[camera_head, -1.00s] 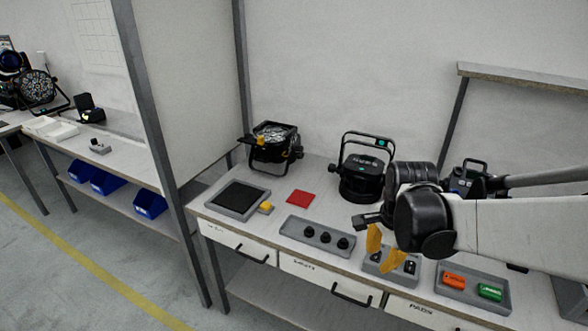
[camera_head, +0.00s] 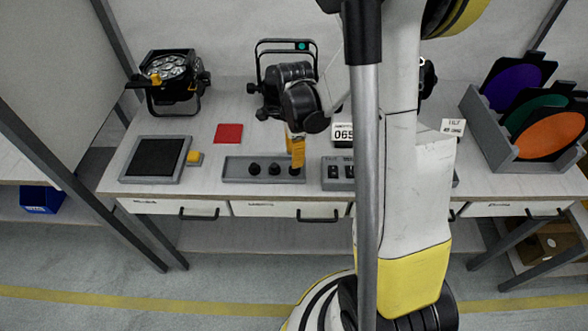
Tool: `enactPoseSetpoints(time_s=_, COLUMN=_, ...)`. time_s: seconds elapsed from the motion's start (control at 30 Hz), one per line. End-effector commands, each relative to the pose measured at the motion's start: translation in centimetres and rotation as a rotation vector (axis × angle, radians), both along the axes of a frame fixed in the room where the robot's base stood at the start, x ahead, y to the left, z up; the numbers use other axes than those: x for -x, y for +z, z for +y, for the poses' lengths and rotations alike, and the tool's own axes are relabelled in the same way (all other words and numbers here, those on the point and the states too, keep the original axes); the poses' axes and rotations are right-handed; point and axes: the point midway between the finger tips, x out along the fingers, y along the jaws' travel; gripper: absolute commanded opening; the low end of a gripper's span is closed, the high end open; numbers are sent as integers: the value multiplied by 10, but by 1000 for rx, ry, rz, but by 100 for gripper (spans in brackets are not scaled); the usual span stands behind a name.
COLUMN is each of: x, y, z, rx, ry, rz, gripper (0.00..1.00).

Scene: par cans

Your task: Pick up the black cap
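Three small black caps stand in a row in a long grey tray (camera_head: 234,171): a left cap (camera_head: 254,168), a middle cap (camera_head: 274,168) and a right cap (camera_head: 294,171). My gripper (camera_head: 296,158) points down, with its yellow fingers at the right cap. The fingers overlap in this view and partly cover that cap. I cannot tell whether they touch it or whether they are open or shut.
A grey tray with a black pad (camera_head: 156,157), a yellow piece (camera_head: 194,157) and a red square (camera_head: 229,133) lie to the left. A stage light (camera_head: 170,80) stands behind them. Another grey tray (camera_head: 326,182) is just right. A rack of coloured discs (camera_head: 490,140) stands far right.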

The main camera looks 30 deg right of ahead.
Motion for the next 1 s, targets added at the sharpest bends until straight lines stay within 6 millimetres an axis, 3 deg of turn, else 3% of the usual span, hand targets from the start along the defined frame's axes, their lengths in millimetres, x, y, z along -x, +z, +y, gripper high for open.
enactPoseSetpoints(time_s=0.2, x=2, y=-37, z=1, rx=0, ry=1, rz=0, gripper=30)
enactPoseSetpoints(time_s=0.3, x=2, y=-47, z=1, rx=0, ry=1, rz=0, gripper=30)
enactPoseSetpoints(time_s=0.5, x=2, y=-46, z=1, rx=0, ry=1, rz=0, gripper=30)
enactPoseSetpoints(time_s=0.53, x=2, y=-46, z=1, rx=0, ry=1, rz=0, gripper=26)
enactPoseSetpoints(time_s=0.6, x=2, y=-46, z=1, rx=0, ry=1, rz=0, gripper=5)
enactPoseSetpoints(time_s=1.0, x=2, y=-45, z=1, rx=0, ry=1, rz=0, gripper=3)
